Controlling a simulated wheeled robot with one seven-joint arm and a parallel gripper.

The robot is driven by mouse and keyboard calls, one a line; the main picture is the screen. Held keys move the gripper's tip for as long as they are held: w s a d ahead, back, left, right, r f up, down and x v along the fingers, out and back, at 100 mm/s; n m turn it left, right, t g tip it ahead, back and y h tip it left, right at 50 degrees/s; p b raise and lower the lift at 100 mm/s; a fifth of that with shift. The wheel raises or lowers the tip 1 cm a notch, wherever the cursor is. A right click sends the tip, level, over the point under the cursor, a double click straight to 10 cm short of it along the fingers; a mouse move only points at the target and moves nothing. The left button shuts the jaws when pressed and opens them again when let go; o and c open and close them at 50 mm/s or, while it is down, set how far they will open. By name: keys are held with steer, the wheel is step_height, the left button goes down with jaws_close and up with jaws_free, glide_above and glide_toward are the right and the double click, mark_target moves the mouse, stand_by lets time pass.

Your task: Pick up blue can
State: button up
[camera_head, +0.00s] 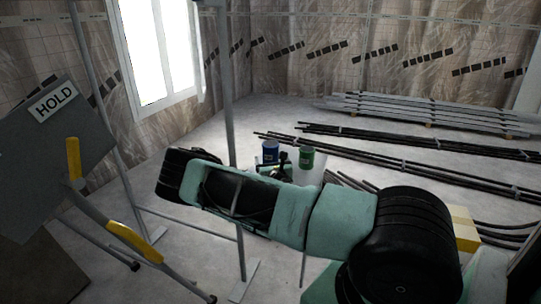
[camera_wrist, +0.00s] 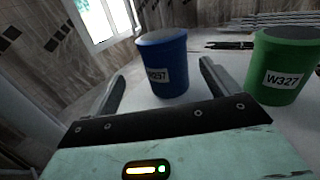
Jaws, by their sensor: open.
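The blue can (camera_head: 270,152) stands upright on a small pale table (camera_head: 311,178), just beyond my arm in the head view. In the wrist view the blue can (camera_wrist: 163,65) has a white label, partly hidden, and stands ahead of my gripper (camera_wrist: 160,85). The gripper is open, with one finger on each side of the can's lower part in the picture. I cannot tell whether the can is fully between the fingers. No finger is seen touching it.
A green can (camera_wrist: 281,68) labelled W327 stands to the right of the blue one. A grey panel marked HOLD (camera_head: 50,130) on a stand with yellow grips is at the left. Metal posts (camera_head: 230,90) rise near my arm. Pipes (camera_head: 400,145) lie on the floor behind.

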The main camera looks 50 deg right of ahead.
steer(key=x, duration=0.2)
steer(key=shift+w+d, duration=0.3)
steer(key=x, duration=0.4)
steer(key=shift+s+d, duration=0.2)
steer(key=shift+d, duration=0.1)
steer(key=shift+w+d, duration=0.35)
steer(key=shift+w, duration=0.15)
steer(key=c, duration=1.3)
